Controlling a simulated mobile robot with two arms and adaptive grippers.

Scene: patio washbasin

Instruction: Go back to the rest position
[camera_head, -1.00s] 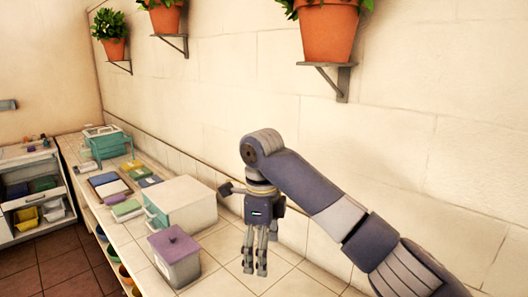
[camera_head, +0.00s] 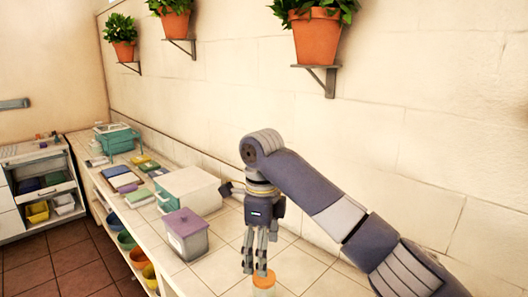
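My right gripper (camera_head: 255,272) hangs fingers-down above the counter, on the arm that comes in from the right. An orange-topped jar (camera_head: 264,282) shows at the bottom edge, just below and behind the fingertips in the picture. I cannot tell how far apart they are. My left gripper is out of view.
A long counter (camera_head: 209,273) runs along the wall. On it are a purple-lidded canister (camera_head: 185,235), a white-and-teal box (camera_head: 195,190) and a teal crate (camera_head: 116,140). Potted plants (camera_head: 317,37) sit on wall shelves above. Bowls stand below the counter. Tiled floor lies at left.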

